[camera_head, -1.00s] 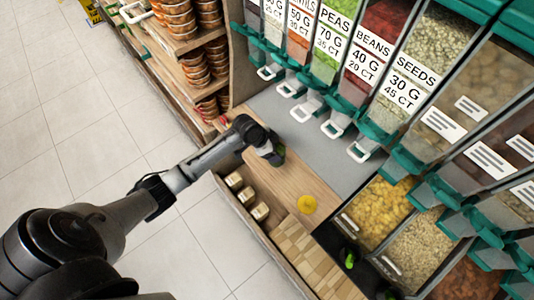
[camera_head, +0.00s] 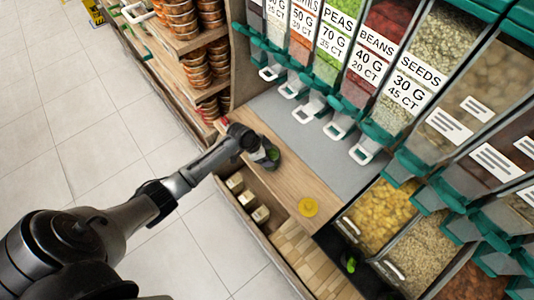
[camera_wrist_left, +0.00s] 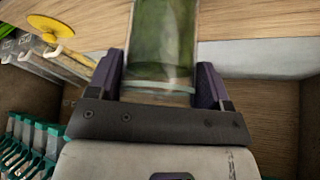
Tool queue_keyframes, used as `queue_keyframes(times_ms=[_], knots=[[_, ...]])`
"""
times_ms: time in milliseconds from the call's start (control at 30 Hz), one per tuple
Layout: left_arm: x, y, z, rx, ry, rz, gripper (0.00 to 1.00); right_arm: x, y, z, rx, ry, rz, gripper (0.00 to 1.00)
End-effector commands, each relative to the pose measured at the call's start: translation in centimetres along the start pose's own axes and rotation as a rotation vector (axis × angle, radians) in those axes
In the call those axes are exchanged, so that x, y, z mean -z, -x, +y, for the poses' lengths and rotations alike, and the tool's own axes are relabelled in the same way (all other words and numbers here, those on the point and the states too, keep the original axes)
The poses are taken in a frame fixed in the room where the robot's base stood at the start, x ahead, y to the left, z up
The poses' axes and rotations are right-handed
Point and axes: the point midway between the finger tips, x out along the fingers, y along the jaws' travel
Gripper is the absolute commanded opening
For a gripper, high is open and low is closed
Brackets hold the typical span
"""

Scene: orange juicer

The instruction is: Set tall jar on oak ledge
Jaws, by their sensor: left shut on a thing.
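The tall jar (camera_wrist_left: 162,40) is clear glass with green contents. It stands between the two dark fingers of my left gripper (camera_wrist_left: 157,85) in the left wrist view, and they are shut on it. In the head view, my left gripper (camera_head: 259,151) and the jar (camera_head: 272,154) are over the oak ledge (camera_head: 286,182), near its far left part. The ledge also shows in the left wrist view (camera_wrist_left: 250,25), behind the jar. I cannot tell whether the jar's base touches the ledge. My right gripper is not in view.
A yellow round object (camera_head: 308,207) lies on the ledge, beside a checkered wooden board (camera_head: 298,247). A grey counter (camera_head: 305,140) and a row of dispensers with white handles (camera_head: 338,131) stand behind. Small jars (camera_head: 247,198) sit on a lower shelf. The ledge's middle is clear.

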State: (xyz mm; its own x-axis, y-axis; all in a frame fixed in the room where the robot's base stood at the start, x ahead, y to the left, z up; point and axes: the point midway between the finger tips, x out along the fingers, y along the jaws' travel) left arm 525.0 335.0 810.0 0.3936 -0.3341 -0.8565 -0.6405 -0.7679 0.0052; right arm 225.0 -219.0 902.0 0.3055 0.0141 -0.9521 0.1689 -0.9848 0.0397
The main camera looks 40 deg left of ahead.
Motion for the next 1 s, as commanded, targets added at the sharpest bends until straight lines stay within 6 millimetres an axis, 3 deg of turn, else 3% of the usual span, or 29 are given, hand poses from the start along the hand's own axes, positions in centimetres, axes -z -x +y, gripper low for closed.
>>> queue_keyframes(times_ms=[267,300,533,833,1000], knots=[[-0.1,-0.3,-0.1,0.002,-0.001,0.002,0.12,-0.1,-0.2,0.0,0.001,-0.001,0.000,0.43],[-0.2,-0.3,0.0,0.001,0.000,0.000,0.75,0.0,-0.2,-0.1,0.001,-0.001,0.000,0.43],[-0.2,-0.3,0.0,0.000,0.000,0.000,0.97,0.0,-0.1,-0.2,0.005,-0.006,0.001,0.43],[0.0,0.0,0.0,0.000,0.000,0.000,0.98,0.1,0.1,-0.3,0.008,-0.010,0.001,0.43],[0.1,2.0,-0.1,0.003,-0.001,0.000,0.98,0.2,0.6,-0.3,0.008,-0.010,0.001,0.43]])
